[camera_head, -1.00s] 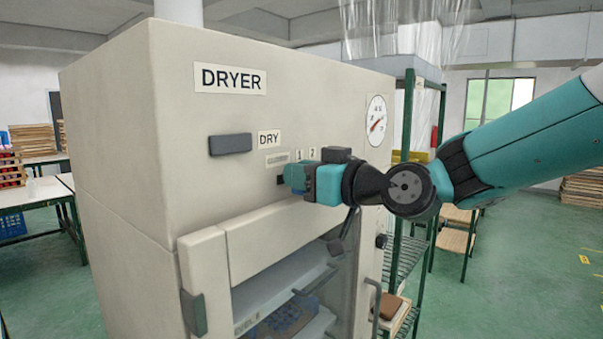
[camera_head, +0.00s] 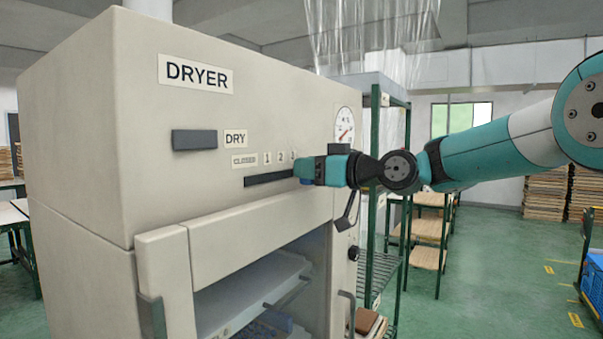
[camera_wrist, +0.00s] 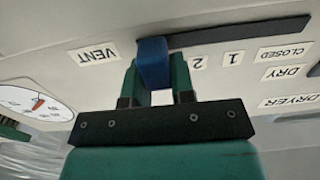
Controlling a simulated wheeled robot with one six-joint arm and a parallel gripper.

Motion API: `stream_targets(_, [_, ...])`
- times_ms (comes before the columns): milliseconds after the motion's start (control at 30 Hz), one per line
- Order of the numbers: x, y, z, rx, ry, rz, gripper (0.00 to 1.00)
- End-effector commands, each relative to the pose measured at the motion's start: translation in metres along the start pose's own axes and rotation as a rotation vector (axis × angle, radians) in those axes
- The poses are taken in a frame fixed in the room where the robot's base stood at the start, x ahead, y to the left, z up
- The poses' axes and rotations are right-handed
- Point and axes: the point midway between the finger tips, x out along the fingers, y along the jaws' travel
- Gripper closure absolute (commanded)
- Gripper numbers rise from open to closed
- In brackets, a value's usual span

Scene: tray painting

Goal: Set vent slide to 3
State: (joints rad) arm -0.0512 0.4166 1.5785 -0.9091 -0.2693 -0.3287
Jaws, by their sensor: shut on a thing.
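The vent slide is a dark slot (camera_head: 268,179) on the dryer front, below the labels CLOSED (camera_head: 244,160), 1 (camera_head: 267,158), 2 (camera_head: 280,157) and 3 (camera_head: 293,155). My gripper (camera_head: 303,169) is at the slot's right end, just right of and below the 3. In the wrist view my gripper (camera_wrist: 155,82) is shut on the blue slide knob (camera_wrist: 152,60). The knob sits at the slot's end, between the 2 (camera_wrist: 198,62) and the VENT label (camera_wrist: 93,55). A white patch between the fingers may be the 3 label; its digit cannot be read.
The dryer (camera_head: 80,150) has a grey handle block (camera_head: 194,139) left of the slot and a gauge (camera_head: 345,127) to the right. Its lower opening shows shelves.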

Motion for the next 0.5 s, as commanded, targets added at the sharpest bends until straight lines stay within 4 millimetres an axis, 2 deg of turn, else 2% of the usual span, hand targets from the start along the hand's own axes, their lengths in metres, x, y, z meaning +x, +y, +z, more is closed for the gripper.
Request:
stream_targets(133, [-0.0012,0.0043,-0.0017,-0.004,0.003,0.013,1.0])
stream_targets(167, [-0.0012,0.0045,-0.0017,-0.004,0.003,0.014,0.75])
stream_targets(267, [-0.001,0.0042,-0.0017,-0.004,0.003,0.014,0.52])
stream_targets(500, [-0.0002,0.0023,-0.0011,-0.003,0.002,0.009,0.51])
